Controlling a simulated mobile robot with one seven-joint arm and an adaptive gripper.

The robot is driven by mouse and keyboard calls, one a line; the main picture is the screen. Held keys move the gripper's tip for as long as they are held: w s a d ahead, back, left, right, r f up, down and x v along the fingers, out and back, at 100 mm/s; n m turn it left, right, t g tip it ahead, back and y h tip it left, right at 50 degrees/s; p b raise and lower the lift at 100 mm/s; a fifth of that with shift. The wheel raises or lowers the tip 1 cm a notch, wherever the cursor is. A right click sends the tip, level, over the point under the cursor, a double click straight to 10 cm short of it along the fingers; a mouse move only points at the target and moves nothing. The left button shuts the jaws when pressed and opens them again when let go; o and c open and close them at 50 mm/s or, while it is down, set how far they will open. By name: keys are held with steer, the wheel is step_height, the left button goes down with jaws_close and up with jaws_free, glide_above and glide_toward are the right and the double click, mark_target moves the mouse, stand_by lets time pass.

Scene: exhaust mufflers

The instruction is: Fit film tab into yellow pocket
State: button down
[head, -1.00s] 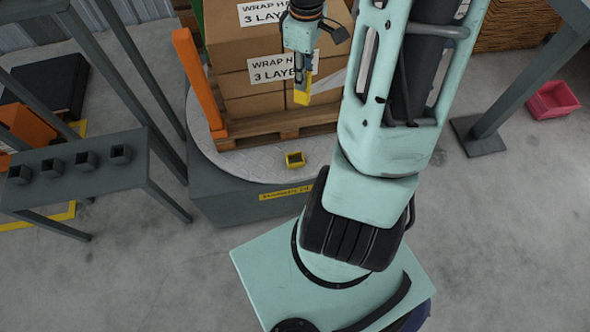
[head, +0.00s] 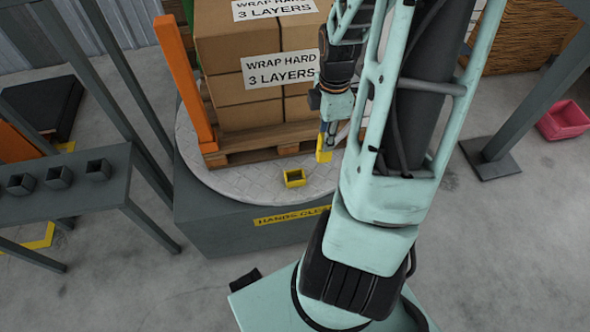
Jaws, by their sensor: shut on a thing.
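The yellow pocket (head: 294,178) is a small open-topped box on the round turntable, in front of the pallet. My gripper (head: 325,138) points down, to the right of the pocket and above its level. It is shut on the film tab (head: 324,150), which shows as a narrow yellow upright piece at the jaws. The tab is apart from the pocket. A pale strip of film shows just right of the jaws, partly hidden by my arm. The fingertips are too small to make out in detail.
Stacked cartons (head: 250,80) stand on a wooden pallet (head: 255,149) on the turntable (head: 235,182). An orange post (head: 185,85) rises at their left. A grey stand with small dark cups (head: 58,177) is at the left. A pink bin (head: 563,119) lies far right.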

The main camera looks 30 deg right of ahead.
steer(key=shift+w+a+f+b, duration=0.5)
steer(key=shift+a+f+b, duration=0.65)
steer(key=shift+f, duration=0.6)
steer(key=shift+w+a+f+b, duration=0.5)
steer(key=shift+a+f+b, duration=0.4)
steer(key=shift+a+f, duration=0.6)
steer(key=shift+w+a+f+b, duration=0.5)
steer(key=shift+a+f+b, duration=0.55)
steer(key=shift+f, duration=0.9)
steer(key=shift+f, duration=0.1)
steer(key=c, duration=1.8)
jaws_free()
steer(key=shift+o, duration=0.2)
